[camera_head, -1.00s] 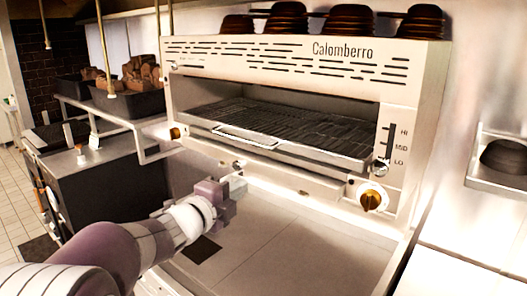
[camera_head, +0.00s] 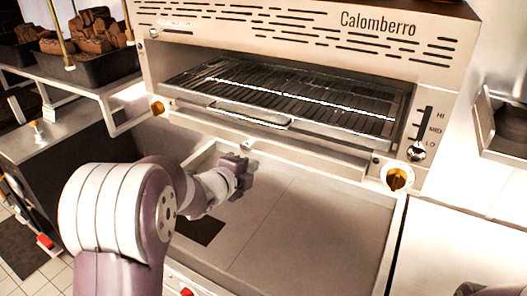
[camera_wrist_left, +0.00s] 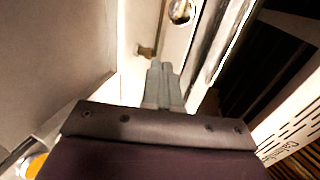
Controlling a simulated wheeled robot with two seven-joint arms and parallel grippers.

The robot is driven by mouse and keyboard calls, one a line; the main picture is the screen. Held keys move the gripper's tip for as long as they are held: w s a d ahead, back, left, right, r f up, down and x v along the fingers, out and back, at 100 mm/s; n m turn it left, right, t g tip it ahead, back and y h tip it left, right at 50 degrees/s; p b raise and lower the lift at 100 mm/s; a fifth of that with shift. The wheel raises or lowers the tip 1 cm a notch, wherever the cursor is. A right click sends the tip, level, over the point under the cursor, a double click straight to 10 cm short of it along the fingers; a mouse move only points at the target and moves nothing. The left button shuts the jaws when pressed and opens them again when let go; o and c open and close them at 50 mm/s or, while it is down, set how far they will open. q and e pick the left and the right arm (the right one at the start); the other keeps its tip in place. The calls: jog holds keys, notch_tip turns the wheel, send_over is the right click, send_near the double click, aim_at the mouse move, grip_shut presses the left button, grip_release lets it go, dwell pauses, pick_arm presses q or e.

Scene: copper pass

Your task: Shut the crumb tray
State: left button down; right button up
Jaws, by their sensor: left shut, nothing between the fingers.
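The crumb tray (camera_head: 300,160) appears as a long pale metal front under the grill rack of the Calomberro grill, with a small round knob (camera_head: 247,145) on it. I cannot tell how far it stands out. My left gripper (camera_head: 246,167) is shut and empty, just below and in front of this knob; contact cannot be made out. In the left wrist view the shut fingers (camera_wrist_left: 160,66) point toward a pale metal panel, with a round shiny knob (camera_wrist_left: 181,11) beyond the tips.
The grill rack (camera_head: 290,100) with its front handle sits above the tray. Brass knobs (camera_head: 397,178) flank the front. A dark bread bin (camera_head: 95,62) stands on the left shelf.

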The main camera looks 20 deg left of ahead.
aim_at(268, 148)
pick_arm(q)
jog(key=p+x, duration=0.1)
jog(key=x, duration=0.3)
jog(key=r+p+x, duration=0.1)
jog(key=shift+w+a+f+p, duration=0.1)
jog(key=shift+w+a+p, duration=0.15)
jog(key=shift+w, duration=0.35)
jog(key=shift+w+d, duration=0.3)
jog(key=shift+w, duration=0.05)
jog(key=shift+a+f, duration=0.15)
jog(key=shift+a, duration=0.15)
jog(key=w, duration=0.1)
jog(key=w+d+b, duration=0.1)
jog(key=w, duration=0.1)
jog(key=shift+w, duration=0.35)
pick_arm(e)
jog(key=shift+s+a+r, duration=0.1)
jog(key=shift+a+r, duration=0.05)
jog(key=shift+r, duration=0.3)
jog(key=shift+s+a+r, duration=0.1)
jog(key=shift+r, duration=0.35)
jog(key=shift+f, duration=0.1)
